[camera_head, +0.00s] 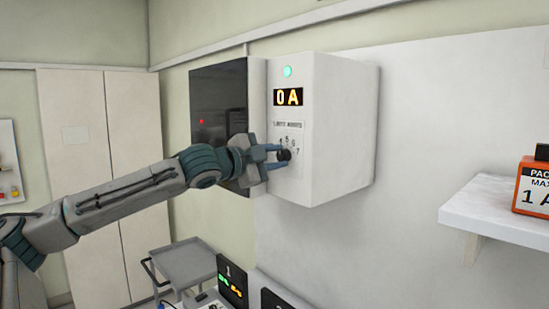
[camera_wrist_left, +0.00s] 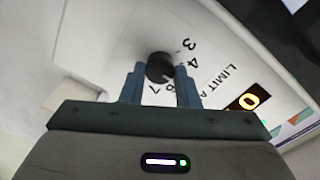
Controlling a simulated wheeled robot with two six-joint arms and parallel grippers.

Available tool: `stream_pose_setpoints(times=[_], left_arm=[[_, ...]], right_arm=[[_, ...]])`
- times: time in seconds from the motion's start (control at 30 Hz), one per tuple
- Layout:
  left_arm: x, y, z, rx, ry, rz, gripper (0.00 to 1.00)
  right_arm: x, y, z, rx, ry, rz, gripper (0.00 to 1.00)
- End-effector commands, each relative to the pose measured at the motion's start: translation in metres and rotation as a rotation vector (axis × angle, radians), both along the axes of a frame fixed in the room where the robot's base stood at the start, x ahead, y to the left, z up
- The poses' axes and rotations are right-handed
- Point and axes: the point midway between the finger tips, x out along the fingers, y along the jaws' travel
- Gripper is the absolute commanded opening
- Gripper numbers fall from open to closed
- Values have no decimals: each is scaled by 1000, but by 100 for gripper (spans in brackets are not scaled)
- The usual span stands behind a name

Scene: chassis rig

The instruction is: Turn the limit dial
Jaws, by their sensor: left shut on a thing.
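The limit dial (camera_head: 284,155) is a small black knob on the front of a white wall box (camera_head: 335,130), with numbers printed around it. My left gripper (camera_head: 279,156) reaches in from the left, its two blue fingers shut on the dial. In the left wrist view the dial (camera_wrist_left: 159,67) sits between the fingertips, with printed numbers and part of the word LIMIT beside it. The display (camera_head: 288,97) above the dial reads 0 A, and a green lamp (camera_head: 287,71) is lit above that. The dial's pointer is hard to make out. My right gripper is not in view.
A dark panel (camera_head: 215,100) with a red light adjoins the box's left side. A white shelf (camera_head: 500,215) at right holds an orange pack (camera_head: 533,185) marked 1 A. A grey cart (camera_head: 185,265) and a black panel marked 1 (camera_head: 231,285) stand below.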

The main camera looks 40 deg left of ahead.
Motion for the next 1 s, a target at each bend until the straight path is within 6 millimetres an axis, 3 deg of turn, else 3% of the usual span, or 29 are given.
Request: stream_pose_setpoints(times=[0.37, 1.0], left_arm=[[0, 0, -3, 286, -21, 2, 5], [0, -1, -6, 881, -72, 0, 5]], right_arm=[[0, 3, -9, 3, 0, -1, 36], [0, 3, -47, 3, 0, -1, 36]])
